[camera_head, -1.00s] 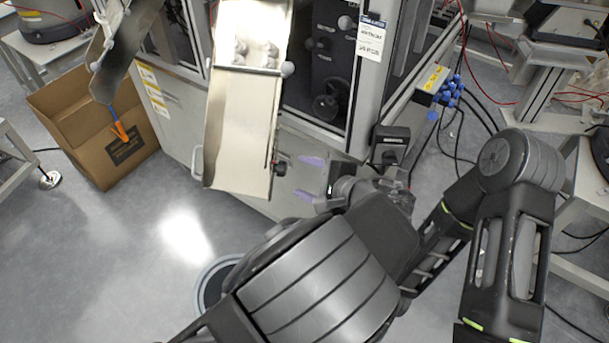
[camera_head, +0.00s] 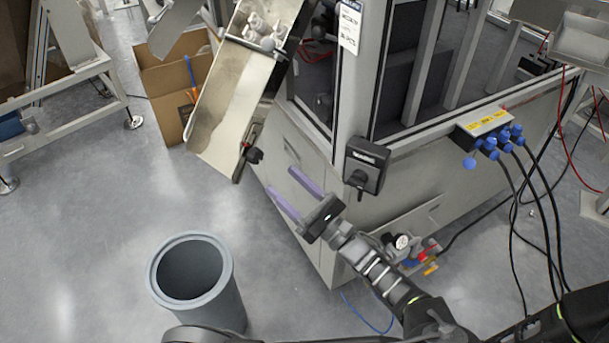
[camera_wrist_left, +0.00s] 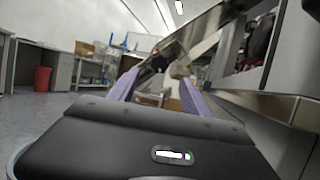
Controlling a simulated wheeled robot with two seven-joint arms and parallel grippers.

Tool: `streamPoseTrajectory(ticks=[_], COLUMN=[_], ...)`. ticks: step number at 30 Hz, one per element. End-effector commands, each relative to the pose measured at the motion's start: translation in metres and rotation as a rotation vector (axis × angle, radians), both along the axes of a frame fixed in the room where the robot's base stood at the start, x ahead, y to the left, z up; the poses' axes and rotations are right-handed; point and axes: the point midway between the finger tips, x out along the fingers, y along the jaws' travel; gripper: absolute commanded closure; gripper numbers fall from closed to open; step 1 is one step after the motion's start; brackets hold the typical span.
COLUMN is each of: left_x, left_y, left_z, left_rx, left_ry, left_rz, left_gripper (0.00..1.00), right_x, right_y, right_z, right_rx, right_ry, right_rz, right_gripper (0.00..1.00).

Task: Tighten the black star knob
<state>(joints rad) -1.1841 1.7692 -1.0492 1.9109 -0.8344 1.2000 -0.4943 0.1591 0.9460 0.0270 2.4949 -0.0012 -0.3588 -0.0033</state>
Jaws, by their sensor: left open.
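The black star knob (camera_head: 252,154) sits on the right edge of the sloping metal chute (camera_head: 225,110), near its lower end. My left gripper (camera_head: 280,178) is below and to the right of the knob, with its two purple fingers apart and nothing between them. The fingers point up and left toward the knob, with a gap between. In the left wrist view a dark knob (camera_wrist_left: 160,62) shows just beyond the open fingertips (camera_wrist_left: 158,76), under the chute's edge. My right gripper is not in view.
Light caps (camera_head: 264,32) lie in the upper chute. A grey machine cabinet (camera_head: 400,190) with a black switch box (camera_head: 366,164) stands close right of the gripper. A grey bin (camera_head: 198,280) stands on the floor below, and a cardboard box (camera_head: 165,85) behind the chute.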

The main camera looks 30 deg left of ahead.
Motion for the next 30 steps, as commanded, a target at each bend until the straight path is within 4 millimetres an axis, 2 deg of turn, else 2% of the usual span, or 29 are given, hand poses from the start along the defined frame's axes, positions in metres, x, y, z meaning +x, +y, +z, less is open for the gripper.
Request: streamPoseTrajectory(ticks=[14, 30], left_x=[0.0, 0.014], left_y=[0.006, 0.068], left_z=[0.003, 0.029], left_rx=[0.011, 0.01], left_ry=[0.004, 0.003], left_rz=[0.005, 0.006], left_gripper=[0.43, 0.43], right_x=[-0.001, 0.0], right_y=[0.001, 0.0], right_z=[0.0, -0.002], right_rx=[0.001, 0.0], right_ry=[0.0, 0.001], right_rz=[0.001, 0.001], right_gripper=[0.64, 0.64])
